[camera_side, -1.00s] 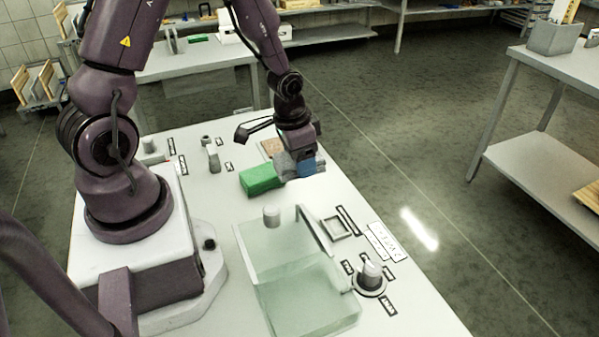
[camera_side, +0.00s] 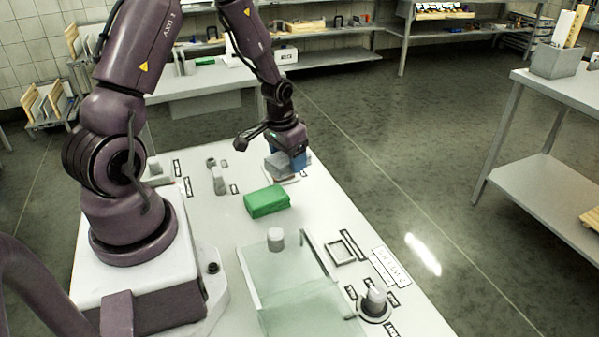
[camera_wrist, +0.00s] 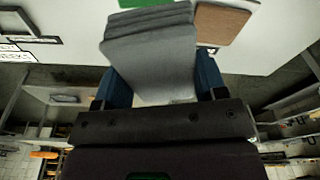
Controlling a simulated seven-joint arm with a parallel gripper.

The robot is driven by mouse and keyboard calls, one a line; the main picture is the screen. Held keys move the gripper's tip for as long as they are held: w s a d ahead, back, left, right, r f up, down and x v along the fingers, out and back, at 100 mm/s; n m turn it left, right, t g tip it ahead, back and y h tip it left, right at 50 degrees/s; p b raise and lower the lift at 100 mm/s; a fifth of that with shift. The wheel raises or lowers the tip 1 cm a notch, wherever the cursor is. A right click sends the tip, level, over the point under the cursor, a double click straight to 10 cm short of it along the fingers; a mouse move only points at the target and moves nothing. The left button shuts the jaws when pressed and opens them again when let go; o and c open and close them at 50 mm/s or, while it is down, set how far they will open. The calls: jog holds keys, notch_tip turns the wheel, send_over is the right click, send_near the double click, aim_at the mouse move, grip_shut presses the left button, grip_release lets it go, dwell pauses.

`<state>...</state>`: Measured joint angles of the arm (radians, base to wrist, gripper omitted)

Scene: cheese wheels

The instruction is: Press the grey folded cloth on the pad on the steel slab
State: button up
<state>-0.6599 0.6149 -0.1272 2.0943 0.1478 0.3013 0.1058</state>
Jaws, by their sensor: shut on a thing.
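The grey folded cloth (camera_side: 279,165) is a stack of layers between the blue fingers of my gripper (camera_side: 290,162). In the wrist view the cloth (camera_wrist: 150,52) fills the gap between the two fingers (camera_wrist: 160,88), and its layered end points to the top of the picture. A brown pad (camera_wrist: 222,24) shows beside and partly behind the cloth there. In the side view the cloth and my gripper hide most of the pad. I cannot tell whether the cloth touches the pad. The pale slab top (camera_side: 330,215) lies under these things.
A green folded block (camera_side: 266,201) lies just in front of my gripper. Nearer the camera stand a clear greenish box (camera_side: 300,300), a small grey cylinder (camera_side: 275,239), a square frame (camera_side: 341,250) and a grey knob (camera_side: 375,301). A grey post (camera_side: 217,180) stands to the left.

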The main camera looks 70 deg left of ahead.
jog(key=a+n, duration=0.1)
jog(key=a, duration=0.2)
jog(key=a+n, duration=0.4)
jog(key=a, duration=0.1)
jog(key=shift+w+a+f, duration=0.15)
jog(key=shift+w+a, duration=0.2)
jog(key=shift+y, duration=0.3)
jog(key=shift+f, duration=2.6)
jog(key=shift+f, duration=0.6)
notch_tip(320, 180, up, 7)
